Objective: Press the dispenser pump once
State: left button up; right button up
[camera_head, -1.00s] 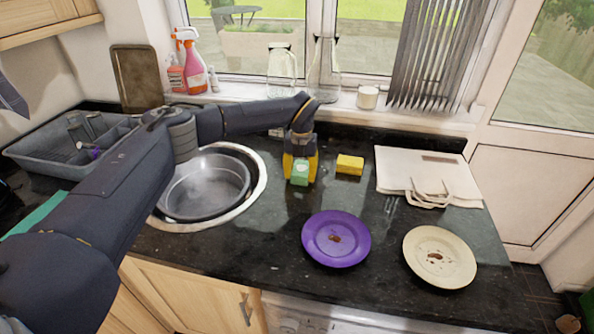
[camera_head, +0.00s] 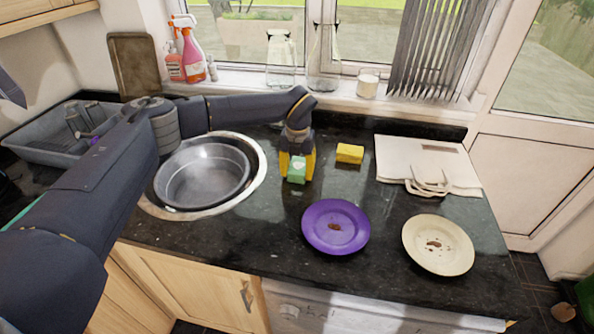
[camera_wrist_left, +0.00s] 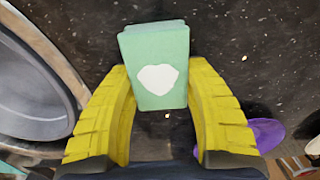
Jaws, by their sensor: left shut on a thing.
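The dispenser (camera_head: 297,170) is a small green block-shaped body on the dark counter, right of the sink. In the left wrist view the green dispenser (camera_wrist_left: 160,70) carries a white, roughly heart-shaped patch. I cannot make out its pump in either view. My left gripper (camera_head: 297,178) has its yellow fingers on either side of the dispenser and is shut on it. In the left wrist view the gripper's fingers (camera_wrist_left: 160,110) flank the green body's near end. My right gripper is not in view.
A yellow sponge (camera_head: 349,153) lies just right of the gripper. A purple plate (camera_head: 318,240) and a cream plate (camera_head: 452,262) stand nearer the front edge. The sink holds a metal basin (camera_head: 205,175) on the left. A pale folded board or bag (camera_head: 415,155) lies at right.

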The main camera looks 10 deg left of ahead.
aim_at(298, 169)
pick_arm(q)
jog(key=o, duration=1.2)
jog(key=shift+c, duration=0.2)
notch_tip(298, 169, up, 12)
